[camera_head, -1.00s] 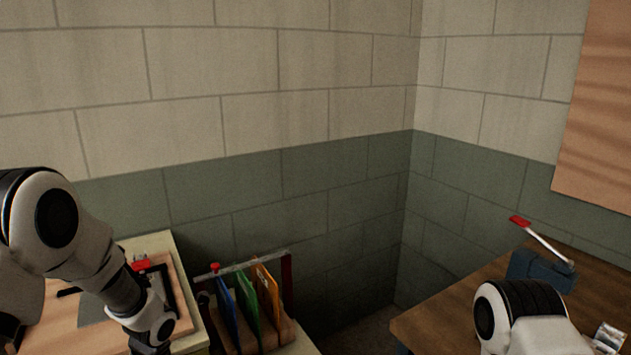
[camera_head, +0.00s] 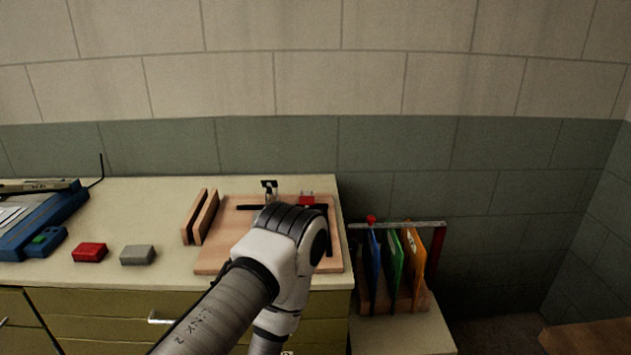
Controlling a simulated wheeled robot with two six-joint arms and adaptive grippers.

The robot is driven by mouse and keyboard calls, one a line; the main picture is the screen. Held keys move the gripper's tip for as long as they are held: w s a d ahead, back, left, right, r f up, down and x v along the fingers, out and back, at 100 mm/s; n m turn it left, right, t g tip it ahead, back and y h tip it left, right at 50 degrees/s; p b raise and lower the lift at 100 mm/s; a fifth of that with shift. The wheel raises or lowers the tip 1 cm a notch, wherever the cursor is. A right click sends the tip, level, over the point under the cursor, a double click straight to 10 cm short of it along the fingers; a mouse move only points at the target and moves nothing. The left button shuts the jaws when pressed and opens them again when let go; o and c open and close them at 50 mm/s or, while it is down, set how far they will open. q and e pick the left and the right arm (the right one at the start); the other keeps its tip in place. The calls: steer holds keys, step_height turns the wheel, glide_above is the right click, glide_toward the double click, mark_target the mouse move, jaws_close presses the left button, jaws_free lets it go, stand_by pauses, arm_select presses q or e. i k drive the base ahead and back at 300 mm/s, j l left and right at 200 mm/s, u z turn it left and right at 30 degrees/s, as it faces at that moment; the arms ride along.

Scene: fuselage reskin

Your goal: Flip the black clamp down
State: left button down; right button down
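A black clamp (camera_head: 269,186) stands with its handle raised at the back of a wooden board (camera_head: 220,257) on the counter. A red clamp (camera_head: 307,199) sits to its right on the same board. A black bar (camera_head: 329,240) lies along the board's right side, partly hidden. My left arm reaches in from the bottom and covers the middle and front of the board. Its gripper is not visible. My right arm and gripper are out of view.
Two upright wooden strips (camera_head: 200,217) stand at the board's left. A red block (camera_head: 90,252), a grey block (camera_head: 138,255) and a blue tool (camera_head: 42,222) lie farther left. A rack (camera_head: 395,226) with coloured folders stands right of the counter.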

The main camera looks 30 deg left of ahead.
mark_target(269, 184)
steer(key=i+l+u, duration=0.15)
steer(key=i+u, duration=0.3)
steer(key=i+l+u, duration=0.3)
steer(key=i+u, duration=0.15)
